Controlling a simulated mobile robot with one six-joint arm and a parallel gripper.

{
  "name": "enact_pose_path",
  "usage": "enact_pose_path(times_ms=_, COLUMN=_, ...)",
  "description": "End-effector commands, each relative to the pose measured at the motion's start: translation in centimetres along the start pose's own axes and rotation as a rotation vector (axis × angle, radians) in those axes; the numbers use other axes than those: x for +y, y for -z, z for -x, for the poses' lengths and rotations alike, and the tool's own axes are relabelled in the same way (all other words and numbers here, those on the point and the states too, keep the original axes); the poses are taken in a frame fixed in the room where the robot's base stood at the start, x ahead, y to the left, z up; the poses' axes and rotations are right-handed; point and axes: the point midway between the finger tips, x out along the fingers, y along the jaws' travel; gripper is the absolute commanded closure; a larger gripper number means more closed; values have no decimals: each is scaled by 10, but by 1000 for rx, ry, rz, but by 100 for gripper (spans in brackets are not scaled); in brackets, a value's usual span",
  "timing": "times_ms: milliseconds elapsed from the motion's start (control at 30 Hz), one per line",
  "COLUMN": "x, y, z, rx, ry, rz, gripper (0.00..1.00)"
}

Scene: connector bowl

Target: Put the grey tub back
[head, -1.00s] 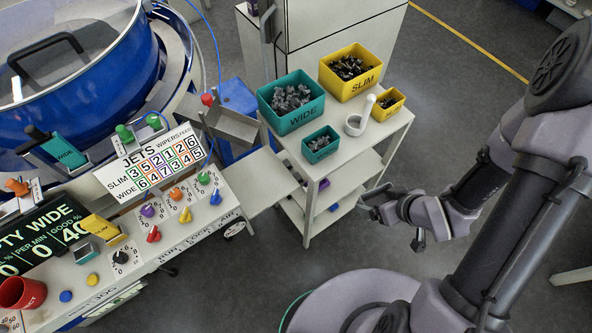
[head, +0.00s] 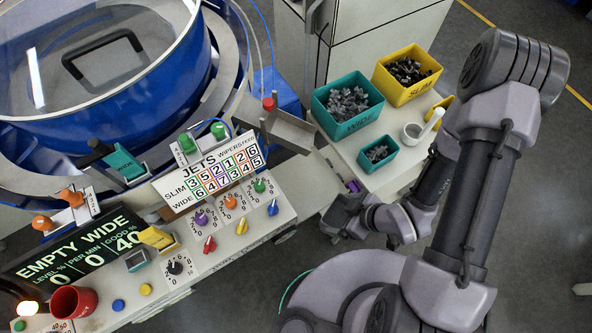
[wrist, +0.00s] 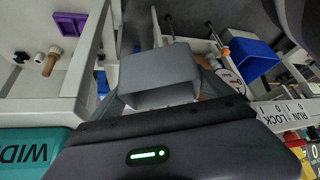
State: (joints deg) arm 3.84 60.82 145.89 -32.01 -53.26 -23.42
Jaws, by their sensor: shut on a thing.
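In the wrist view (wrist: 160,105) my gripper is shut on the grey tub (wrist: 160,72), whose plain grey wall shows between the fingers. In the head view the tub is hard to tell from the grey gripper. It is held in the air, below the level of the cart top. The tub's inside does not show clearly.
The cart top (head: 371,180) bears a large teal WIDE bin (head: 347,122), a yellow SLIM bin (head: 424,92), a small teal bin (head: 378,153) and a white scoop-like cup (head: 415,132). A grey chute (head: 287,131) juts out left of the cart. The console (head: 225,247) has several knobs.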

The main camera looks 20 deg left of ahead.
Motion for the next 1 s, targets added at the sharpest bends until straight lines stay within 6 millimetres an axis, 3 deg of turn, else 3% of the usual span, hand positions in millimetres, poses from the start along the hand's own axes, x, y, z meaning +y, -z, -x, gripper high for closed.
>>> enact_pose_path(times_ms=100, x=14, y=18, z=-29, rx=5, ry=-5, rz=14, gripper=52)
enact_pose_path(times_ms=167, x=18, y=31, z=-37, rx=6, ry=-6, rz=14, gripper=52)
enact_pose_path(times_ms=333, x=41, y=87, z=-56, rx=5, ry=-2, rz=10, gripper=52)
enact_pose_path(times_ms=500, x=58, y=120, z=-76, rx=3, ry=-1, rz=5, gripper=52)
enact_pose_path(times_ms=633, x=62, y=124, z=-86, rx=1, ry=-1, rz=0, gripper=52)
enact_pose_path(times_ms=800, x=62, y=106, z=-114, rx=1, ry=0, rz=-1, gripper=52)
enact_pose_path(times_ms=867, x=62, y=107, z=-114, rx=1, ry=-1, rz=-1, gripper=51)
enact_pose_path(times_ms=900, x=62, y=108, z=-112, rx=2, ry=-1, rz=0, gripper=59)
enact_pose_path(times_ms=1000, x=62, y=108, z=-111, rx=2, ry=-1, rz=0, gripper=59)
